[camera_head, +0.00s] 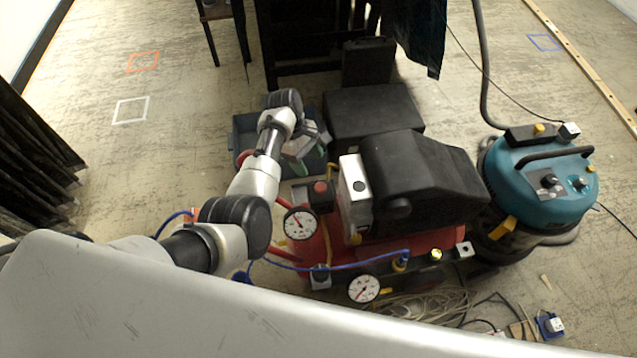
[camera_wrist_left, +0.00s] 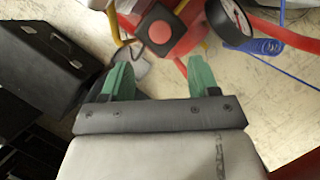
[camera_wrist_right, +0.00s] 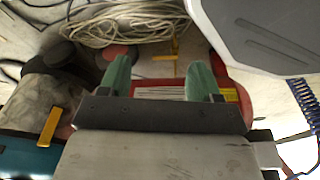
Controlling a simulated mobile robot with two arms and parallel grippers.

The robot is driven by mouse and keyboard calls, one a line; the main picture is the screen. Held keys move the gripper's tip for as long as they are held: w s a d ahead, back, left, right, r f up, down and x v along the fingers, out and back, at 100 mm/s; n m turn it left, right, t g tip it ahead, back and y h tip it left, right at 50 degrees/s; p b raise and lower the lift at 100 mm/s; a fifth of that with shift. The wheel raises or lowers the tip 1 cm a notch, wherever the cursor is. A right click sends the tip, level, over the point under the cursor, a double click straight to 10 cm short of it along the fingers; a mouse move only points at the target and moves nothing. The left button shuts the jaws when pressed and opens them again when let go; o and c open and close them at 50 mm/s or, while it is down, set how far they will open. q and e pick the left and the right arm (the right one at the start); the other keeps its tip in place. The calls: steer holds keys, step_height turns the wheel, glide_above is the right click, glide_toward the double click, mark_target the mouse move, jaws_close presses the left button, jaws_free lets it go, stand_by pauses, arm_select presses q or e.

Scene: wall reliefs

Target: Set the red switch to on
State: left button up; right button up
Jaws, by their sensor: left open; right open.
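The red switch (camera_head: 320,189) is a red knob on a small black box, standing on the red compressor (camera_head: 313,257) next to a white dial gauge. In the left wrist view the red switch (camera_wrist_left: 158,36) lies just beyond the fingertips, roughly centred between them. Its setting cannot be read. My left gripper (camera_head: 318,155) is open and empty, above and behind the switch in the head view. Its green fingers show apart in the left wrist view (camera_wrist_left: 161,66). My right gripper (camera_wrist_right: 160,72) is open and empty in its wrist view, with red and white surfaces beyond it; it does not show in the head view.
The compressor's black motor cover (camera_head: 420,175) and a grey box (camera_head: 355,195) stand right of the switch. A blue hose (camera_head: 340,265) crosses the front. A teal vacuum (camera_head: 545,185) stands at right. A dark blue crate (camera_head: 246,130) lies behind my left arm.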

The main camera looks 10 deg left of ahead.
mark_target(320, 186)
arm_select(q)
steer(key=b+x, duration=0.2)
steer(key=x, duration=0.5)
steer(key=shift+d+f, duration=0.15)
steer(key=shift+f, duration=0.15)
steer(key=shift+s+d+f+b, duration=0.1)
steer(key=shift+d+f+b, duration=0.05)
steer(key=shift+f+b, duration=0.25)
arm_select(e)
steer(key=w+r, duration=0.5)
steer(key=r, duration=0.4)
steer(key=shift+a+t, duration=0.3)
steer(key=shift+a, duration=0.05)
arm_select(q)
jaws_close()
